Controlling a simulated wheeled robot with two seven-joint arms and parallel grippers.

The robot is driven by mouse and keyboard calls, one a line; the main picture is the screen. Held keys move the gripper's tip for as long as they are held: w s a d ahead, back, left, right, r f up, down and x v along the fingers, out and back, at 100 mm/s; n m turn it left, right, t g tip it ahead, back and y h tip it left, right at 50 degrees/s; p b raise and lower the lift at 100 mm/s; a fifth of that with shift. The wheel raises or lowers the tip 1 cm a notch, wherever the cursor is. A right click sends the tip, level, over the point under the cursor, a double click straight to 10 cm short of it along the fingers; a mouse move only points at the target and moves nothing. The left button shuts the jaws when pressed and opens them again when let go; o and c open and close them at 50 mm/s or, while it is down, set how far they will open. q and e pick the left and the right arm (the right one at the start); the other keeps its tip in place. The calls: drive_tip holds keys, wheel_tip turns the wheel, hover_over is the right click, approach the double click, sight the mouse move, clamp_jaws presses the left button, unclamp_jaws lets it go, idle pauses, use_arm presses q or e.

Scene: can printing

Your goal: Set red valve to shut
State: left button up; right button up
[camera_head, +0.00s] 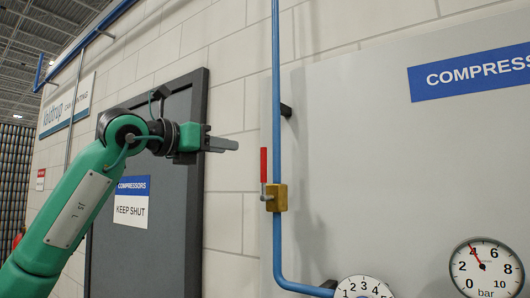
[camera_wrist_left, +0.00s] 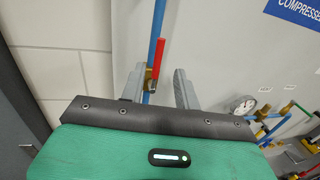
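The red valve is a red handle (camera_head: 263,165) on a yellow body (camera_head: 277,198), mounted on a vertical blue pipe (camera_head: 276,100). The handle points straight up, along the pipe. My left gripper (camera_head: 222,144) is left of the handle and apart from it in the head view. In the left wrist view, the gripper's two fingers (camera_wrist_left: 160,84) are spread with nothing held. The red handle (camera_wrist_left: 158,60) shows beyond the gap between them, and the left finger partly hides the yellow valve body. My right gripper is in neither view.
A dark door (camera_head: 180,215) with a "Compressors keep shut" sign stands left, behind my left arm. The blue pipe bends right below the valve, near a gauge (camera_head: 363,287). Another gauge (camera_head: 487,268) is at lower right. More pipes and yellow fittings (camera_wrist_left: 287,108) show right in the wrist view.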

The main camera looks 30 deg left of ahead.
use_arm(q)
drive_tip(key=p, duration=0.5)
hover_over(263, 179)
drive_tip(key=shift+w+a, duration=0.15)
drive_tip(key=shift+w, duration=0.25)
clamp_jaws()
